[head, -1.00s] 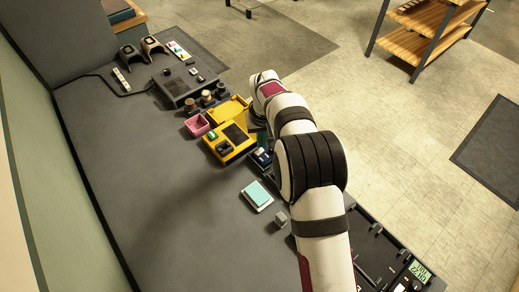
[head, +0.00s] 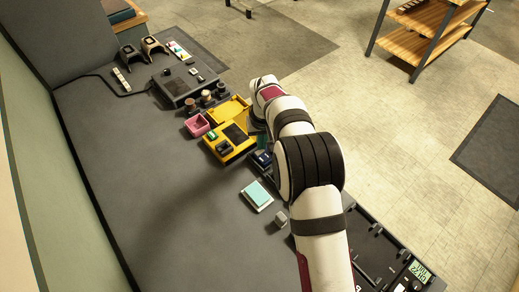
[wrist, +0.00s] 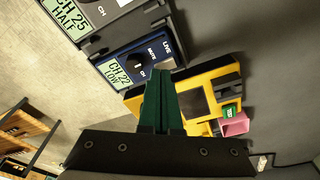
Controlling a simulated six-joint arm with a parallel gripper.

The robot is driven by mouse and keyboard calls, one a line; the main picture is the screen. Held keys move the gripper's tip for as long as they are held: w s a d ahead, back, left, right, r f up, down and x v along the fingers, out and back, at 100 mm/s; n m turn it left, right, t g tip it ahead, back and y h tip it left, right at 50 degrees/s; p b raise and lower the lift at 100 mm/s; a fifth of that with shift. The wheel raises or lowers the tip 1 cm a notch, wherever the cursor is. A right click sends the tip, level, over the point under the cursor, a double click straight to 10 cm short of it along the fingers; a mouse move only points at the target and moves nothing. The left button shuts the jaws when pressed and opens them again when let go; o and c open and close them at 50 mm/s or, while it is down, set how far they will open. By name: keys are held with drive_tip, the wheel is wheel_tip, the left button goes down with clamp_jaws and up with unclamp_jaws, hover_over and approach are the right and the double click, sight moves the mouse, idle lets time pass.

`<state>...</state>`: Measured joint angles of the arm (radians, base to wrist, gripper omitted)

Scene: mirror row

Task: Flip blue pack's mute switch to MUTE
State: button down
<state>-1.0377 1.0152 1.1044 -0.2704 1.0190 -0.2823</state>
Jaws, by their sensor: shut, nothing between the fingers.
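The blue pack (wrist: 118,60) lies in the wrist view with a green screen reading CH 22 LOW, a black channel knob (wrist: 136,64) and white lettering, one word reading LIVE. In the head view a small part of the blue pack (head: 262,158) shows beside my arm. My gripper (wrist: 160,75) is shut and empty, its green fingers together, with the tips over or at the pack's edge near the knob. I cannot tell whether they touch it. The mute switch is not clearly made out; the fingertips may hide it.
A yellow unit (head: 224,150) with a dark panel stands beside the blue pack. A dark pack (wrist: 84,20) reading CH 25 HALF is on its other side. A pink bin (head: 197,125) and a teal-topped block (head: 257,195) are nearby.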

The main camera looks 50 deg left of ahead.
drive_tip(key=shift+f, duration=0.3)
drive_tip(key=shift+r, duration=3.55)
drive_tip(key=w+d+r+m, duration=0.2)
drive_tip(key=d+r, duration=0.2)
drive_tip(key=d, duration=0.3)
drive_tip(key=w+d+r+m, duration=0.2)
drive_tip(key=w+d+r, duration=0.15)
drive_tip(key=d, duration=0.25)
drive_tip(key=s+d+r+m, duration=0.1)
drive_tip(key=d+r+m, duration=0.15)
drive_tip(key=d, duration=0.55)
drive_tip(key=s+d+r+m, duration=0.2)
drive_tip(key=d+r, duration=0.1)
drive_tip(key=d, duration=0.5)
drive_tip(key=s+d+f+m+g, duration=0.1)
drive_tip(key=s+d+f+m, duration=0.1)
drive_tip(key=s+d+m, duration=0.7)
drive_tip(key=s+d, duration=0.6)
drive_tip(key=s, duration=0.3)
drive_tip(key=shift+d+f, duration=0.35)
